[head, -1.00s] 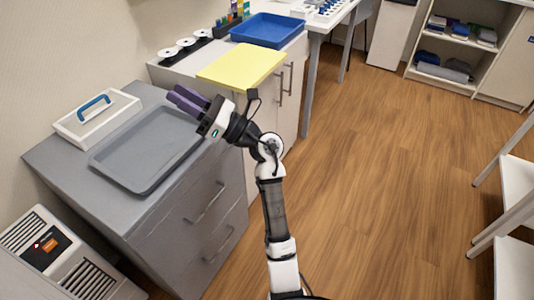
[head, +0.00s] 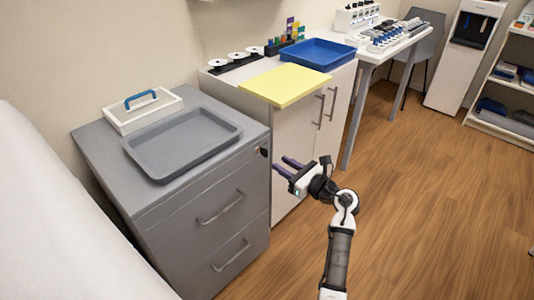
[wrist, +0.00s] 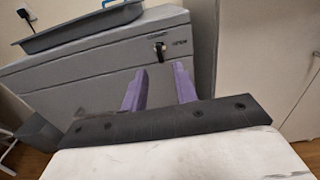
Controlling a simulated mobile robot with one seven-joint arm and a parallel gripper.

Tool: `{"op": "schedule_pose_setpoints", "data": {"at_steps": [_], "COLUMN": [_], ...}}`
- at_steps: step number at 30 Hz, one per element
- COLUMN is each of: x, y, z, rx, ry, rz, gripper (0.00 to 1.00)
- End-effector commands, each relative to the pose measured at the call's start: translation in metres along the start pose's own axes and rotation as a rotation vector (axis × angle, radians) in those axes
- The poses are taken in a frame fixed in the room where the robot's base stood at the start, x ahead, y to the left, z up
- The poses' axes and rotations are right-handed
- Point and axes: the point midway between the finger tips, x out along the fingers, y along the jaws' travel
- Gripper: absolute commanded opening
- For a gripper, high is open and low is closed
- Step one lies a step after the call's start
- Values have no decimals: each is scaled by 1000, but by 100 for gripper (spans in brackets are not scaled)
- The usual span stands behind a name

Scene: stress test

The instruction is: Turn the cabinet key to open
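The grey cabinet (head: 205,215) stands at the left in the head view, with drawer handles on its front. A small dark key and lock (head: 263,152) sit at the upper right corner of its front. In the wrist view the key (wrist: 160,50) shows on the grey front, just beyond and between the fingertips. My gripper (head: 287,166) is open and empty, its purple fingers apart and pointing at the cabinet front near the lock. The fingers also show in the wrist view (wrist: 159,84). They appear short of the key, without touching it.
A grey tray (head: 235,127) and a white caddy with a blue handle (head: 171,103) rest on the cabinet top. A white cabinet (head: 290,130) beside it bears a yellow board (head: 285,86) and a blue tray (head: 350,53). Wooden floor at right is clear.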

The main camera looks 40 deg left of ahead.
Motion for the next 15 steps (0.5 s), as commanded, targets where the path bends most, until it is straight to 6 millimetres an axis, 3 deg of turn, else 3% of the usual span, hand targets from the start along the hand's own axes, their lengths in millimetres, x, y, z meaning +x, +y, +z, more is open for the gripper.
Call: {"op": "schedule_pose_setpoints", "data": {"at_steps": [6,15], "x": [47,77], "y": [1,0], "z": [2,1], "rx": [-1,0], "ry": [0,-1], "rz": [4,0], "gripper": [29,29]}}
